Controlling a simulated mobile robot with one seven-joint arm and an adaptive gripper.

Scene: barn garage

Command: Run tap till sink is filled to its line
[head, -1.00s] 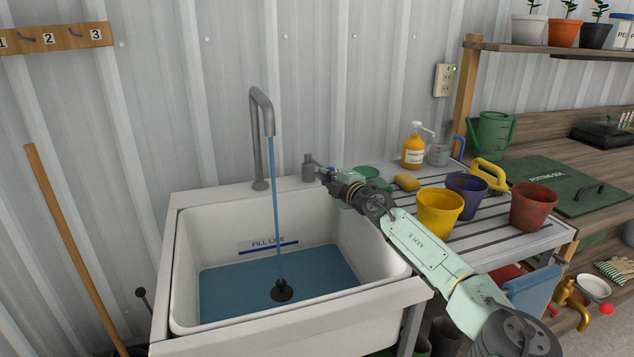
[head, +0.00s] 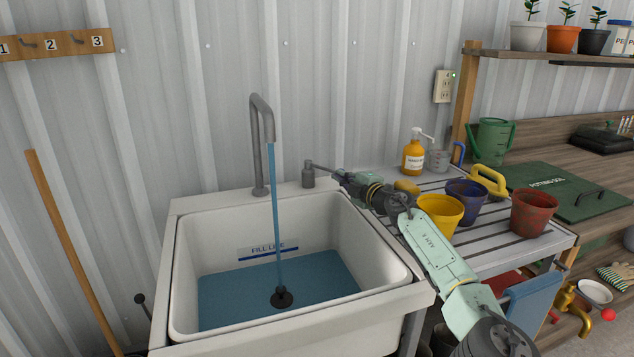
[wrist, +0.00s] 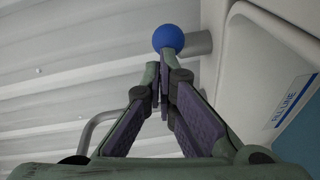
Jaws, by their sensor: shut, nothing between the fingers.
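The white sink (head: 185,245) holds blue water (head: 225,297). Its surface lies just below the blue line on the FILL LINE label (head: 268,248), which also shows in the wrist view (wrist: 290,102). The grey tap (head: 258,140) runs a steady stream into the sink. Right of the spout stands a grey valve post (head: 308,178) with a lever pointing right. My gripper (head: 342,177) is shut and empty at the lever's end. In the wrist view the lever's blue ball knob (wrist: 168,39) is just beyond my fingertips (wrist: 163,78); I cannot tell whether they touch.
A slatted bench (head: 500,240) right of the sink holds a yellow pot (head: 440,217), a blue pot (head: 466,200), a red pot (head: 534,210), a sponge (head: 407,187) and a soap bottle (head: 413,157). The corrugated wall is close behind.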

